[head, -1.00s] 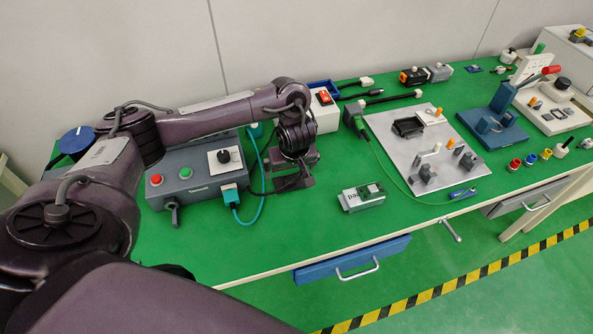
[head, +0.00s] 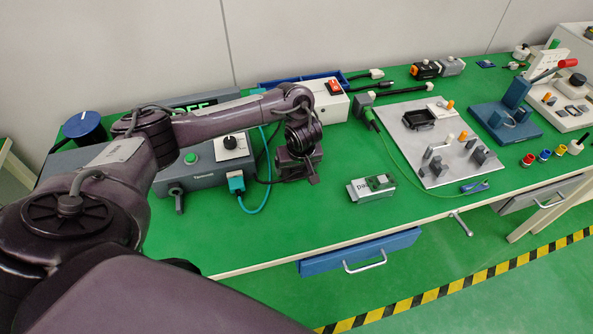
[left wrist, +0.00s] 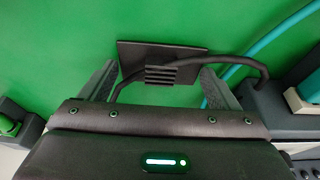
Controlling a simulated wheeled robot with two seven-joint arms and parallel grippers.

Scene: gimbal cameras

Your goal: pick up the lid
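A dark, flat rectangular plate with a ridged grip on it, which looks like the lid (left wrist: 190,50), shows in the left wrist view. My left gripper (left wrist: 158,78) is open, with one finger on each side of the ridged grip. I cannot tell whether the fingers touch it. In the head view my left gripper (head: 298,168) is low over the green table, right of the grey control box, and mostly hides the lid. My right gripper is not in view.
The grey control box (head: 203,170) with a teal cable (head: 266,190) stands close left of the gripper. A white box with a red switch (head: 328,104) is behind. A small grey device (head: 371,188) and a light fixture plate (head: 436,178) lie to the right.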

